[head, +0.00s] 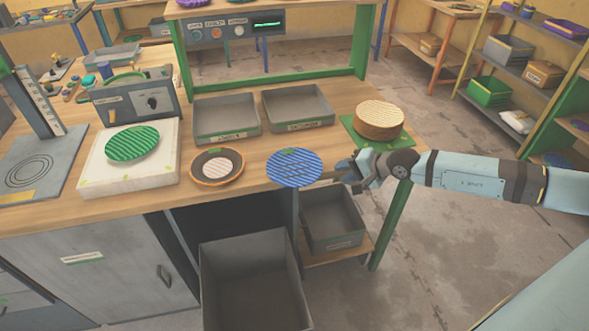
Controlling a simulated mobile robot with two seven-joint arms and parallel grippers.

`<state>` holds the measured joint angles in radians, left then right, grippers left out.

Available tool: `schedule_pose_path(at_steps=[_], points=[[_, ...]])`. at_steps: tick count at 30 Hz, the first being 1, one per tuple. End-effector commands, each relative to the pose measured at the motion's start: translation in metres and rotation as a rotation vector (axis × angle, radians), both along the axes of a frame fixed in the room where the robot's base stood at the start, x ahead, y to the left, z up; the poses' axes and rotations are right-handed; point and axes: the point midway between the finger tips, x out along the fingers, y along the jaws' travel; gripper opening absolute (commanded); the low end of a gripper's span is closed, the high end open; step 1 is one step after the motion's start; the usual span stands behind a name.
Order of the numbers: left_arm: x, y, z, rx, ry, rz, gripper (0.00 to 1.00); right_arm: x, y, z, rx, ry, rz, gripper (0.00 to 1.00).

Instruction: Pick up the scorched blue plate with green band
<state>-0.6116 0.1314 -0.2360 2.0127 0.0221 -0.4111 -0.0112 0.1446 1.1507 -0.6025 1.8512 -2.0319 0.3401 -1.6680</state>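A round blue plate (295,168) with dark stripes and a small green patch at its far rim lies near the front edge of the wooden workbench. My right gripper (347,173) is just to the right of this plate, low over the bench edge, with its fingers toward the plate. A small gap seems to lie between them, and I see nothing held. The finger opening is too small and dark to judge. My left gripper is not in view.
A dark orange-rimmed plate (217,166) lies left of the blue plate. A green plate (132,144) rests on a white block (98,172). Two grey trays (227,130) (297,120) stand behind. A tan round stack (379,118) stands right. A grey bin (252,254) is below the bench front.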

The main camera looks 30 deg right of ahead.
Motion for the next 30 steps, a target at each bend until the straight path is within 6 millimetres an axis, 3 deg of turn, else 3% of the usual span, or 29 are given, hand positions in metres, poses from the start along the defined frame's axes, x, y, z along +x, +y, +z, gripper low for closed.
schedule_pose_path(at_steps=[21,29,30], points=[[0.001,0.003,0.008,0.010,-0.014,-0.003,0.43,0.056,0.038,-0.042,0.004,0.001,-0.001,0.34],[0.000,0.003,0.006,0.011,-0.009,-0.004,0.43,0.058,0.039,-0.044,0.003,0.002,-0.001,0.34],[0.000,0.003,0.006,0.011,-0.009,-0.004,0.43,0.058,0.039,-0.044,0.003,0.002,-0.001,0.27]])
